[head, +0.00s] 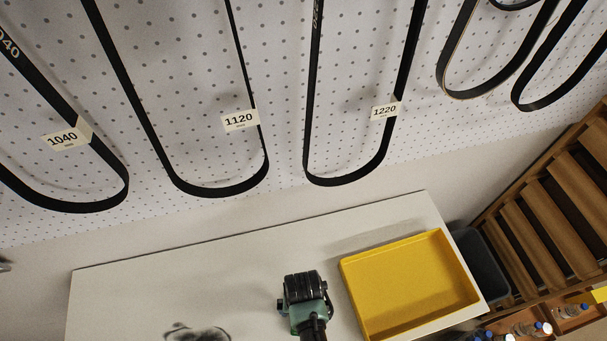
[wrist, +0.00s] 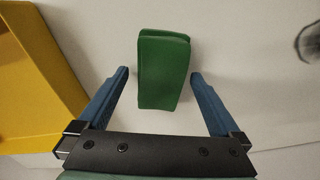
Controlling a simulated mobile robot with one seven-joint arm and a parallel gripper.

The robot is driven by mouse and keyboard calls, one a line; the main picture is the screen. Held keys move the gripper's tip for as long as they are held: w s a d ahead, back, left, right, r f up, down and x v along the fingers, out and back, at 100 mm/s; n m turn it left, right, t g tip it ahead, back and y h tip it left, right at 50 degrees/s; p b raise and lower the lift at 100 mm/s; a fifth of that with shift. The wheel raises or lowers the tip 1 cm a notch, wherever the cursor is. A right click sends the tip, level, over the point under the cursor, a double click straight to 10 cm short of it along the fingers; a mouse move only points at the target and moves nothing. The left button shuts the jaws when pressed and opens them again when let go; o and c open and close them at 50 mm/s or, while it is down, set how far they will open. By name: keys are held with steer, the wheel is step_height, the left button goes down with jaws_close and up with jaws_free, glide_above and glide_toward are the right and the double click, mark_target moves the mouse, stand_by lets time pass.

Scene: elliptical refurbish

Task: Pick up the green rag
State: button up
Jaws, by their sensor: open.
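The green rag (wrist: 163,72) is a folded, block-like piece of cloth on the pale table top, in the upper middle of the wrist view. My gripper (wrist: 160,76) is open, with one blue finger to the left of the rag and the other to its right. A gap shows on the left side; the right finger is very close to the rag, and I cannot tell if it touches. In the head view the rag does not show; part of my arm (head: 304,300) stands over the table there.
A yellow tray (head: 408,283) lies on the white table (head: 120,290), right of my arm; its edge also shows in the wrist view (wrist: 60,60). A blurred dark object (head: 197,333) lies at left. A pegboard with hanging belts (head: 345,180) rises behind. Wooden shelving (head: 545,220) stands at right.

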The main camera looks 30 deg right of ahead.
steer(key=c, duration=1.3)
steer(key=shift+r, duration=0.15)
step_height(320, 180, up, 10)
steer(key=shift+f, duration=0.1)
